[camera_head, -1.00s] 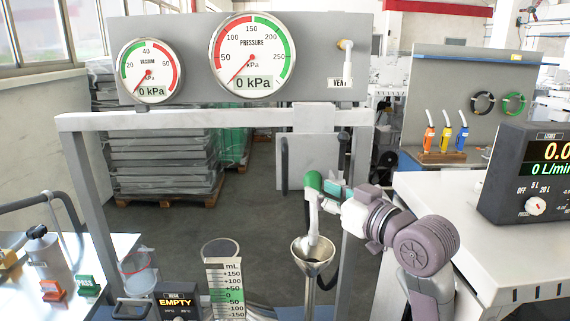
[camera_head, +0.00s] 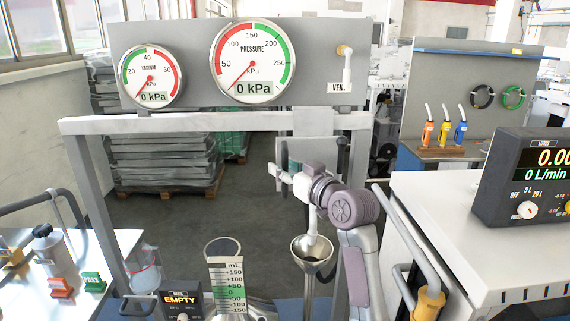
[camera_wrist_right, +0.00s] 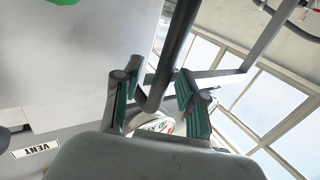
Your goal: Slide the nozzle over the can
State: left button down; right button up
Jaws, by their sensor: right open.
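A pale nozzle spout (camera_head: 313,244) hangs over a metal funnel (camera_head: 314,268) in the head view, its upper part hidden behind my right arm. The can (camera_head: 222,249), with an open round neck and an mL scale plate, stands left of the funnel; the nozzle is not above it. A dark upright handle bar (camera_head: 284,154) is on the panel above. My right gripper (camera_head: 287,175) is at this bar. In the right wrist view the bar (camera_wrist_right: 176,55) runs between the open fingers (camera_wrist_right: 155,88); I cannot tell whether they touch it. My left gripper is out of view.
The frame's grey crossbar (camera_head: 200,123) runs under the vacuum and pressure gauges. A second dark bar (camera_head: 343,154) is right of the panel. A white cart (camera_head: 470,230) stands right, with a grey tube and yellow fitting (camera_head: 428,300) before it. An EMPTY display (camera_head: 180,299) is lower left.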

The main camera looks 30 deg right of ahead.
grip_shut()
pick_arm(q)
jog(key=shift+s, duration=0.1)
pick_arm(e)
jog(key=shift+w, duration=0.2)
dwell(0.3)
